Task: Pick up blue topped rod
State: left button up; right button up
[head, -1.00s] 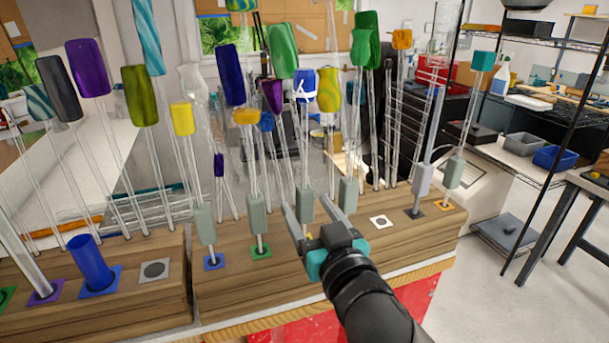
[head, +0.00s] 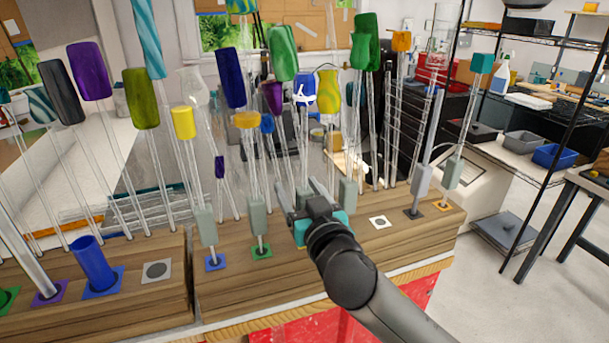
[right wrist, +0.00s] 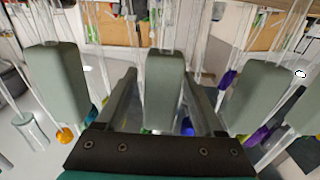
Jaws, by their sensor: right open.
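A dark blue top (head: 231,77) sits on a clear rod left of centre in the head view. A smaller blue top (head: 267,122) and a blue-and-white top (head: 305,90) show further right. The rods overlap, so I cannot tell which base each top belongs to. My right gripper (head: 302,193) is open at the front row of the wooden rack. In the right wrist view, its fingers stand on either side of a grey-green sleeve (right wrist: 165,92), with gaps visible. The gripper mostly hides this sleeve in the head view. My left gripper is not in view.
Neighbouring sleeves stand close by, left (right wrist: 58,90) and right (right wrist: 260,97). The wooden rack (head: 335,262) holds several rods with coloured tops, including green (head: 283,53) and yellow (head: 327,90). A white square (head: 379,222) is empty. A blue tube (head: 92,263) stands at left.

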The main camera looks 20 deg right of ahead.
jog(key=shift+c, duration=0.2)
grip_shut()
dwell(0.6)
